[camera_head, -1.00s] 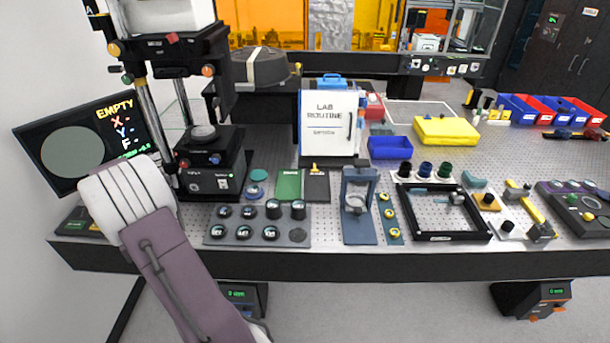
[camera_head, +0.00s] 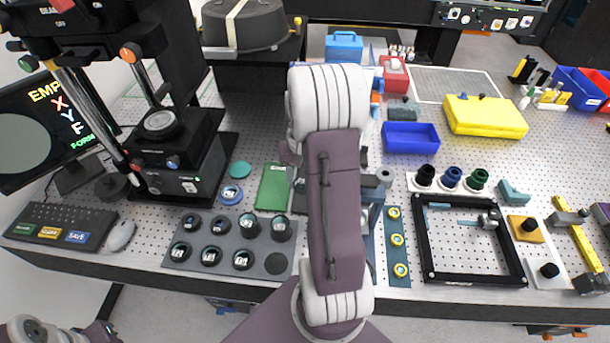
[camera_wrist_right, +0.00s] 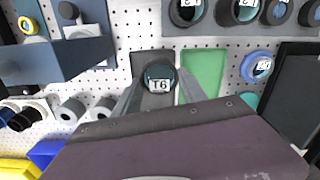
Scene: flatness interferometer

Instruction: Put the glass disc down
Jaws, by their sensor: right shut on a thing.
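The glass disc is a small dark-rimmed round piece labelled T6 (camera_wrist_right: 159,78) in the right wrist view. My right gripper (camera_wrist_right: 158,92) is shut on it, with a finger on either side. The disc is over a dark square pad (camera_wrist_right: 146,60) beside the green mat (camera_wrist_right: 205,70). I cannot tell whether it touches the pad. In the head view my right arm covers the disc and the fingertips. The green mat (camera_head: 273,187) shows just left of that arm. My left gripper is not in view.
A grey tray (camera_head: 222,266) of labelled discs, with one empty round spot, lies in front of the green mat. A blue-ringed disc (camera_head: 231,194) lies left of the mat. The interferometer (camera_head: 168,160) stands further left, and a black frame (camera_head: 426,240) lies to the right.

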